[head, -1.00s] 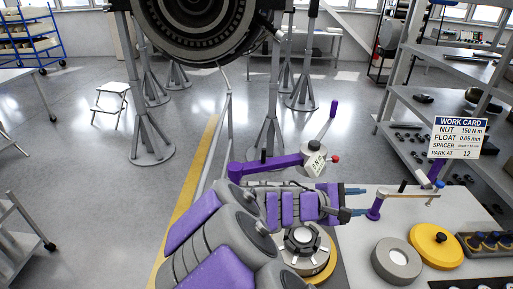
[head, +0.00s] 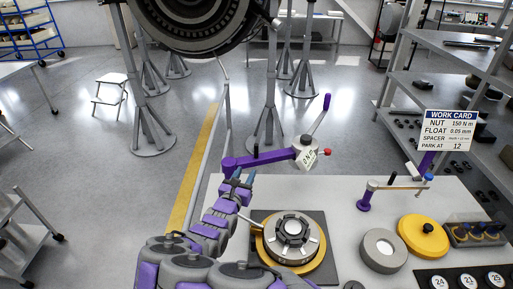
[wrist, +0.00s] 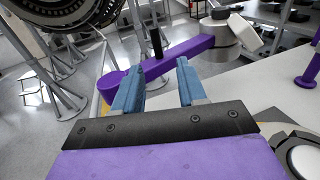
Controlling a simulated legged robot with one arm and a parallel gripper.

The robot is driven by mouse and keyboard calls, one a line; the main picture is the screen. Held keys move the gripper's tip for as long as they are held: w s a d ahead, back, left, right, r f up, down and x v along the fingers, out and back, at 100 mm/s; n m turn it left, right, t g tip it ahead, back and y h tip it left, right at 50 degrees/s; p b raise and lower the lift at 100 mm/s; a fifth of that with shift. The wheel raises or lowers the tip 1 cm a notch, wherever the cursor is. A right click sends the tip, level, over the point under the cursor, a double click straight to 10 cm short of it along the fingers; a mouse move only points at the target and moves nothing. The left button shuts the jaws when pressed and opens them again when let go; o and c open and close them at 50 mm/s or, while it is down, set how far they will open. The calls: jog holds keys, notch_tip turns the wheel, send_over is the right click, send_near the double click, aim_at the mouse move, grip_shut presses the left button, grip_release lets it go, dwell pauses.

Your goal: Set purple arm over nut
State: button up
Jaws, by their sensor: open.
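The purple arm (head: 258,159) reaches from a round pivot at the table's left edge to a grey head with a white label (head: 306,157), a red knob and a purple-gripped lever. A black peg (head: 255,150) stands up from the arm. The nut (head: 291,228) sits in a gold-rimmed round fixture, nearer than the arm; the head is not above it. My gripper (head: 243,178) is open just in front of the purple arm near its pivot end. In the wrist view, the blue fingertips (wrist: 156,90) are apart, with the purple arm (wrist: 165,60) and black peg (wrist: 157,43) beyond them.
Right of the nut are a grey ring (head: 383,251), a yellow disc (head: 423,236) and a small purple post with a bar (head: 364,200). Numbered round pieces (head: 467,280) lie at the front right. A work card (head: 447,130) stands behind. A turbofan hangs overhead on stands.

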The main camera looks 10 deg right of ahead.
jog(key=x, duration=0.3)
send_near(255, 149)
jog(key=w, duration=0.3)
jog(key=w+d+b, duration=0.1)
jog(key=w+d, duration=0.4)
jog(key=d, duration=0.1)
jog(key=shift+w, duration=0.55)
jog(key=shift+w+a+f, duration=0.1)
jog(key=shift+w+a, duration=0.1)
jog(key=shift+w, duration=0.1)
jog(key=shift+a, duration=0.6)
jog(key=shift+d, duration=0.6)
jog(key=c, duration=0.4)
jog(key=shift+c, duration=0.8)
jog(key=shift+a, duration=0.2)
grip_shut()
